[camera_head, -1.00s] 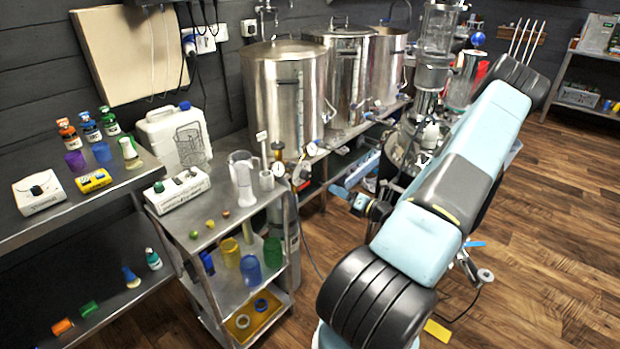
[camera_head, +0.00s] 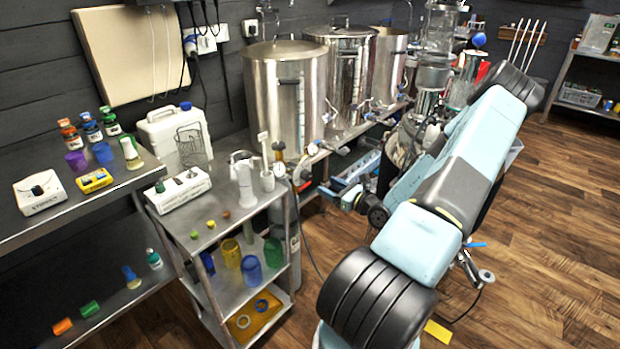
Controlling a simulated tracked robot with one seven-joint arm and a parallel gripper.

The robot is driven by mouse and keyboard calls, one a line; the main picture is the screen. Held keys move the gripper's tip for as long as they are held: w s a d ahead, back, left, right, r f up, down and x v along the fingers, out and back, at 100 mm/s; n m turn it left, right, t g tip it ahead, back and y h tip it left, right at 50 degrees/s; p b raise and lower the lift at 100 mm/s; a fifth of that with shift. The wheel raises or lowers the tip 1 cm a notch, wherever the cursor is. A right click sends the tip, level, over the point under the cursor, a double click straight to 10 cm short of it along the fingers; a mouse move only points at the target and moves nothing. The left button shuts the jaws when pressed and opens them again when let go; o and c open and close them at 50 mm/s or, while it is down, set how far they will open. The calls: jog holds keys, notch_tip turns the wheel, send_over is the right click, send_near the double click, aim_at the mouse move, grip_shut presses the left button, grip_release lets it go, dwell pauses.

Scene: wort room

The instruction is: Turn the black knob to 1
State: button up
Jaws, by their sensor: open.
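A black knob (camera_head: 37,190) sits on top of a white box (camera_head: 42,201) on the left metal table. The number marks are too small to read. My gripper (camera_head: 329,191), with small blue tips, shows at the end of my arm, right of the cart and below the steel kettles. It is open and apart from both boxes. My forearm partly hides the wrist.
The cart (camera_head: 219,230) holds small fruit-like items, a white jug (camera_head: 243,180) and coloured cups on lower shelves. A white canister (camera_head: 175,138) stands behind it. Steel kettles (camera_head: 285,100) line the back. Bottles and cups stand on the left table (camera_head: 75,211).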

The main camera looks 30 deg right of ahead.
aim_at(309, 176)
jog(key=x, duration=0.9)
jog(key=shift+w+f, duration=0.1)
jog(key=shift+c, duration=0.2)
jog(key=c, duration=1)
jog(key=shift+a+n, duration=0.1)
jog(key=shift+n, duration=0.9)
jog(key=o, duration=1)
jog(key=shift+o, duration=0.2)
